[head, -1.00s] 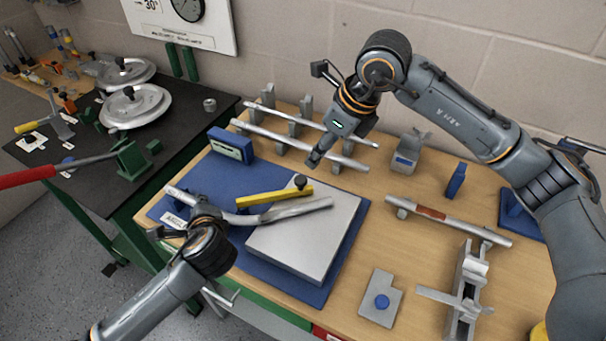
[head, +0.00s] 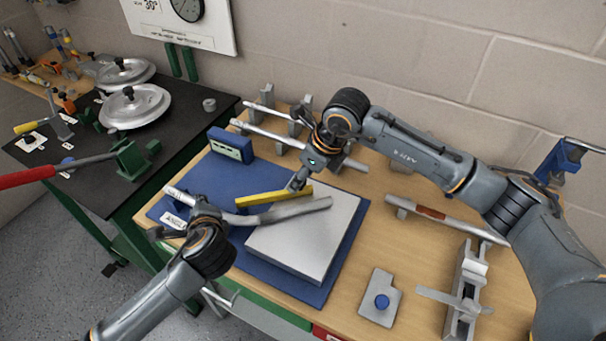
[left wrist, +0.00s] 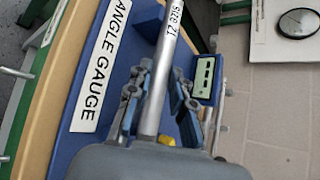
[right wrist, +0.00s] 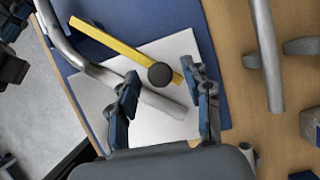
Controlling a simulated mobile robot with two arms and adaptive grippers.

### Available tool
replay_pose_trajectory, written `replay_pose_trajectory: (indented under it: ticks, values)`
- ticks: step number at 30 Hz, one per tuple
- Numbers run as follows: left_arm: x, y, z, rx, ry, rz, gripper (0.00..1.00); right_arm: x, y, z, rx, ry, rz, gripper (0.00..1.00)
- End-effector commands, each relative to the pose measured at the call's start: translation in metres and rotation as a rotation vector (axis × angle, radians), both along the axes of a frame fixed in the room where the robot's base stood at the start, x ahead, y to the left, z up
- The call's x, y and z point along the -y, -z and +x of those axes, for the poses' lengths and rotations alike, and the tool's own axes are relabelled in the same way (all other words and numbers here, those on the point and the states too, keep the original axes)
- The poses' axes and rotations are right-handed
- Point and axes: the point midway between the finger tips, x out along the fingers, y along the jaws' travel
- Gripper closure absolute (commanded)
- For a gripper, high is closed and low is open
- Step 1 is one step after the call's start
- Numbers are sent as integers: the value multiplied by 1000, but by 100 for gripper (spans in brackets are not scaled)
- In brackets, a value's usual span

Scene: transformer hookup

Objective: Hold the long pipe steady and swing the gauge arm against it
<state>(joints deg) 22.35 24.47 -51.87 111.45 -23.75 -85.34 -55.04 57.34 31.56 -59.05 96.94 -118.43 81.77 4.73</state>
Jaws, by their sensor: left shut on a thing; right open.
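The long pipe (head: 290,211), silver and bent, lies across the blue angle gauge base (head: 213,172) and its pale plate (head: 318,243). My left gripper (head: 190,217) is shut around its straight end, marked "SIZE 21", also seen in the left wrist view (left wrist: 160,85). The yellow gauge arm (head: 262,198) lies beside the pipe on its far side; the right wrist view shows a gap between the arm (right wrist: 105,42) and pipe (right wrist: 150,95). My right gripper (head: 298,183) is open above the arm's black knob (right wrist: 160,75), which appears between its fingers. In the head view the gripper hides the knob.
Straight pipes (head: 270,135) rest on supports at the back of the wooden table. Another pipe with a red-brown band (head: 430,213) and a grey clamp fixture (head: 466,290) stand right. A grey plate with a blue knob (head: 381,302) lies at the front.

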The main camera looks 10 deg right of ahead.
Motion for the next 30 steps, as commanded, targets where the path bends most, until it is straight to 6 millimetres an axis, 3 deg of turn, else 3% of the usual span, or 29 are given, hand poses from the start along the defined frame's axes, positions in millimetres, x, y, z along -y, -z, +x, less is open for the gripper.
replay_pose_trajectory:
  ticks: [1,8,14,24,30]
  values:
    - [0,1,0,-2,-1,1,100,0,0,0,0,0,0,55]
    - [0,1,0,-2,-1,1,100,0,0,0,0,1,0,100]
    - [0,1,0,-2,-1,1,100,0,0,0,0,2,0,100]
    - [0,1,0,-2,-1,1,100,0,-1,-22,1,146,-1,100]
    - [0,1,0,-3,-1,1,100,-1,-1,-24,0,168,0,100]
